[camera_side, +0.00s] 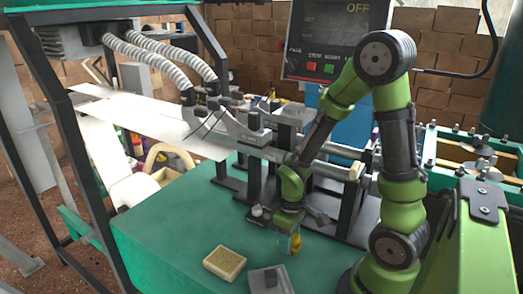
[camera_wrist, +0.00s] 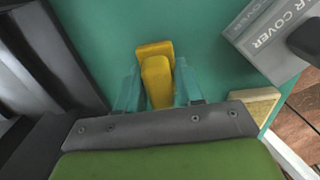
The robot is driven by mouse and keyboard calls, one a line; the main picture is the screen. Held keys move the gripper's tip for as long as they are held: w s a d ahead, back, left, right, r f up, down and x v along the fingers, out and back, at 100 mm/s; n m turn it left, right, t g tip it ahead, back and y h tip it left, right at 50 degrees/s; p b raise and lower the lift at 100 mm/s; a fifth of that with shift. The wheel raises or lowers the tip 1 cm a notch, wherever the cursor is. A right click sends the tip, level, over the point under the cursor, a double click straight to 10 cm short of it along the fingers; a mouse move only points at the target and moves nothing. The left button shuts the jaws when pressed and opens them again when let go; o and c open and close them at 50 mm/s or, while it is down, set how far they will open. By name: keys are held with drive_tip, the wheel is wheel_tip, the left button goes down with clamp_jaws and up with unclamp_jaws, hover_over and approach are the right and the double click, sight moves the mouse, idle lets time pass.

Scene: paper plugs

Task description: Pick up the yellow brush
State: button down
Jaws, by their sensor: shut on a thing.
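The yellow brush (camera_wrist: 155,62) shows in the wrist view, between the two teal fingers of my gripper (camera_wrist: 158,88). My gripper is shut on it. In the side view the brush (camera_side: 296,243) is a small yellow piece at the lower end of my gripper (camera_side: 288,235), just over the green table top. I cannot tell whether the brush touches the table. Part of it is hidden by the fingers and the gripper body.
A tan sponge block (camera_side: 225,262) and a grey box (camera_side: 270,280) lie on the green table (camera_side: 165,245), in front of my gripper. The grey box (camera_wrist: 270,35) reads "COVER" in the wrist view. A metal machine frame (camera_side: 245,185) stands close behind my gripper.

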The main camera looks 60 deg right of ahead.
drive_tip(key=r, duration=1)
drive_tip(key=shift+w+r, duration=0.1)
drive_tip(key=shift+w, duration=0.1)
drive_tip(key=w+a+r, duration=0.2)
drive_tip(key=w+r, duration=0.1)
drive_tip(key=w, duration=0.3)
drive_tip(key=w+a+r, duration=0.3)
drive_tip(key=w+r, duration=0.1)
drive_tip(key=w, duration=0.2)
drive_tip(key=shift+w+a+r, duration=0.15)
drive_tip(key=shift+w+a, duration=0.1)
